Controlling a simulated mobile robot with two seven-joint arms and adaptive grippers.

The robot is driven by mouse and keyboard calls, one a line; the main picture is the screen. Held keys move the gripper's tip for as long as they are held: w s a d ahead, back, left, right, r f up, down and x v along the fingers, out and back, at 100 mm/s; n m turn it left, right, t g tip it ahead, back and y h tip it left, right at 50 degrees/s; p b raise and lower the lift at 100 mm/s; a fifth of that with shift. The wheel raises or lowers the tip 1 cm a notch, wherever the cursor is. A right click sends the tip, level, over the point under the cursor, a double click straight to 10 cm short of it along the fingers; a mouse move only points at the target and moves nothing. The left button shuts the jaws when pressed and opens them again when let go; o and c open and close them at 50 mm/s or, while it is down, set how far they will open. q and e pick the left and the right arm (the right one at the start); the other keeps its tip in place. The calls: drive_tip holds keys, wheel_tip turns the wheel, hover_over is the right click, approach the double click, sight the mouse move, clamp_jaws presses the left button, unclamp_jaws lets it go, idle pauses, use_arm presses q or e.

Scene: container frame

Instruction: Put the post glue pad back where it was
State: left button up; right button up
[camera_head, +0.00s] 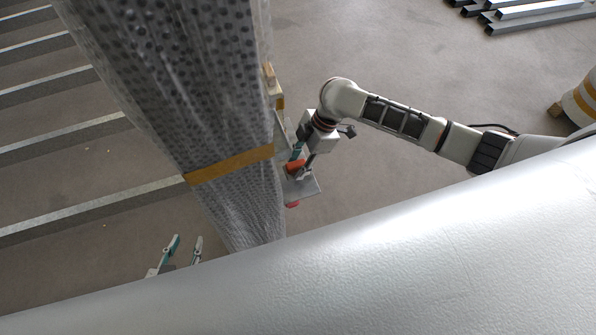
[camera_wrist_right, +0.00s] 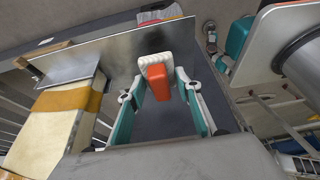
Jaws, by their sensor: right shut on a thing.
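My right gripper (camera_head: 300,163) is beside the right side of the wrapped post (camera_head: 165,70). It also shows in the wrist view (camera_wrist_right: 158,88), with its teal fingers on both sides of an orange-red block with a white ridged end. I take this block to be the post glue pad (camera_wrist_right: 158,82); it also shows in the head view (camera_head: 295,167). The gripper is shut on it. A thin grey metal plate (camera_wrist_right: 105,55) lies just behind the pad; I cannot tell whether they touch. My left gripper (camera_head: 184,252) is open and empty, low at the left of the post.
A yellow-brown band (camera_head: 229,163) wraps the post. A large silver cylinder (camera_head: 400,240) crosses the foreground. Metal bars (camera_head: 60,90) lie at the left, and more metal profiles (camera_head: 530,12) at the upper right. The floor right of the post is mostly clear.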

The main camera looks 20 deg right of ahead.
wheel_tip(320, 180, down, 4)
drive_tip(key=shift+r+b, duration=0.15)
drive_tip(key=shift+b, duration=0.2)
drive_tip(key=shift+f, duration=0.3)
drive_tip(key=o, duration=1.1)
drive_tip(key=shift+r, duration=0.25)
drive_tip(key=p+v, duration=0.1)
drive_tip(key=v, duration=1.1)
drive_tip(key=shift+p, duration=0.4)
